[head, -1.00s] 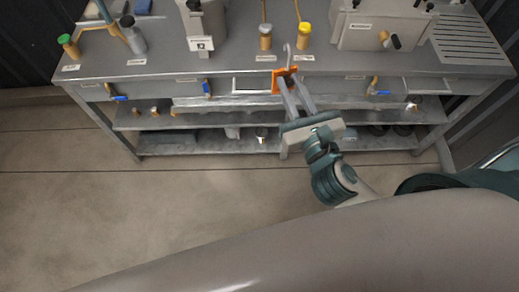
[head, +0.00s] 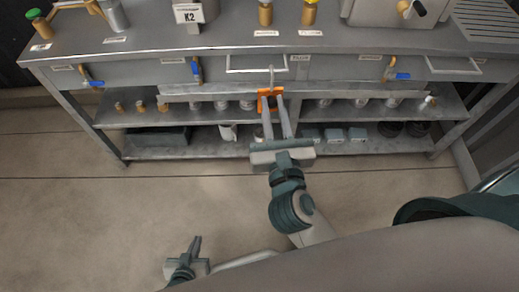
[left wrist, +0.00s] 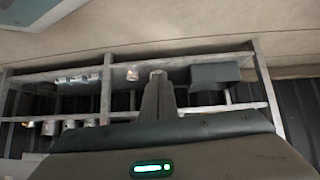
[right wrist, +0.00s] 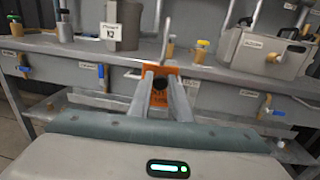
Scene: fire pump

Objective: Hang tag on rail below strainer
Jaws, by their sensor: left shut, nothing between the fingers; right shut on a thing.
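My right gripper (head: 273,108) is shut on an orange tag (head: 265,101) with a pale metal hook standing up from it. The tag also shows in the right wrist view (right wrist: 161,97), upright between the fingers, its hook apart from or in front of the bench; contact is unclear. A pale rail (head: 257,71) runs along the bench front just above the tag, and another rail (head: 453,71) is at the right. A grey vessel labelled K2 (head: 189,13) stands on the bench; I cannot tell which item is the strainer. My left gripper (head: 197,240) is shut and empty, low over the floor.
The grey bench (head: 350,42) has blue-handled valves (head: 196,70) along its front and a metal box (head: 385,8) on top. Lower shelves (head: 190,150) hold several fittings and a dark bin. The floor (head: 90,210) in front is clear.

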